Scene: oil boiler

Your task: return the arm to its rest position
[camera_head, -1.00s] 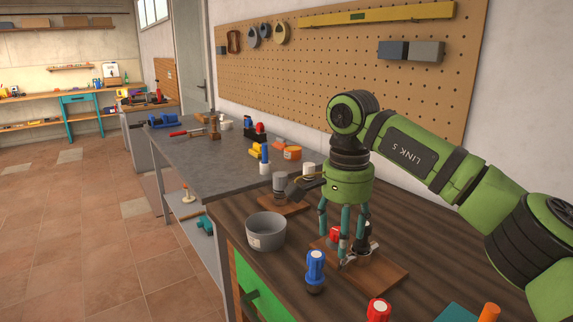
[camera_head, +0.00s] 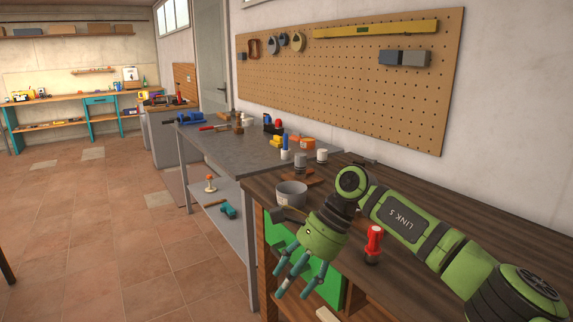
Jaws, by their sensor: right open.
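My right gripper (camera_head: 290,282) hangs tilted at the front edge of the dark wooden workbench (camera_head: 440,215), in front of the green panel (camera_head: 328,285). Its teal fingers are spread, point down and to the left, and hold nothing. My green right arm comes in from the lower right, over the bench top. My left gripper is not in view.
A grey pot (camera_head: 291,193) stands on the bench just behind the gripper. A red-topped part (camera_head: 374,243) stands beneath the arm. A grey metal table (camera_head: 235,150) with tools adjoins on the left. Open tiled floor (camera_head: 130,240) lies left of the gripper.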

